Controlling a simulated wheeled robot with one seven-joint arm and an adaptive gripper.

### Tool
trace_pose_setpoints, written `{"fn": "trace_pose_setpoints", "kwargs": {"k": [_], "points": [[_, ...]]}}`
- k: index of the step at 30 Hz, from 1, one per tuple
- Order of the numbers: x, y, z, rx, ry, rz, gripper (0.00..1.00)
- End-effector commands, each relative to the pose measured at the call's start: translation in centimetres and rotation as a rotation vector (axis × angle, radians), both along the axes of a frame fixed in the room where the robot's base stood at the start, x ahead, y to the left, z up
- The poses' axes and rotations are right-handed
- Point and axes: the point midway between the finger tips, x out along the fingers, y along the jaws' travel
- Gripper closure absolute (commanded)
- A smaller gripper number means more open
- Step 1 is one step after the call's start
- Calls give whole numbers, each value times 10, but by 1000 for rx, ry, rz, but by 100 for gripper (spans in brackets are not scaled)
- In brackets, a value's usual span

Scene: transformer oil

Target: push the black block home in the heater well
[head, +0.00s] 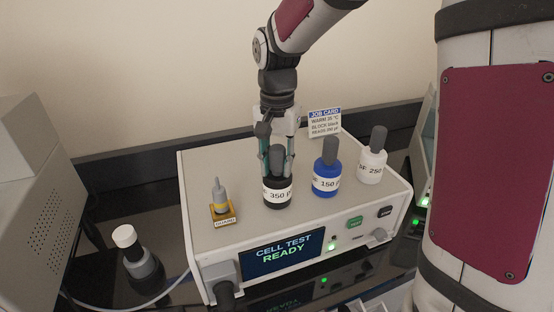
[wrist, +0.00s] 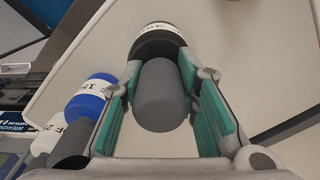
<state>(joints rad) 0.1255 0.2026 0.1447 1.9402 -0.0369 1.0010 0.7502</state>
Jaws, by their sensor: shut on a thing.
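The black block (head: 277,193), labelled 350 p with the rest cut off, stands upright on top of the white cell test unit (head: 225,240). It has a grey grip on top. My gripper (head: 277,165) comes down from above, its teal-lined fingers on both sides of that grip, shut on it. In the wrist view the black block (wrist: 155,42) lies beyond the grip, between my fingers (wrist: 162,85). The heater well is hidden, and I cannot tell how deep the block sits.
A blue block (head: 326,180) stands close to the right, with a white block (head: 371,166) beyond it. A small grey-tipped piece in a yellow holder (head: 222,210) is at the left. A job card (head: 325,122) stands behind. The unit's screen (head: 283,252) reads CELL TEST READY.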

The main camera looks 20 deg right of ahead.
Motion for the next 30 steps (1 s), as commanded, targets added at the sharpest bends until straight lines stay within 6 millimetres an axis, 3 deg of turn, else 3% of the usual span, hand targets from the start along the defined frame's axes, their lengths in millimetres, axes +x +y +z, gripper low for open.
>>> {"fn": "trace_pose_setpoints", "kwargs": {"k": [7, 8, 10, 11, 22, 26, 30], "points": [[0, 0, 0, 0, -1, 0, 100], [0, 0, 0, 0, -1, 0, 67], [0, 0, 0, 0, -1, 0, 51], [0, 0, 0, 0, -1, 0, 48], [0, 0, 3, 0, 0, 0, 48], [1, 0, 19, -1, -2, 0, 48], [1, 0, 46, 0, -5, 0, 48]]}}
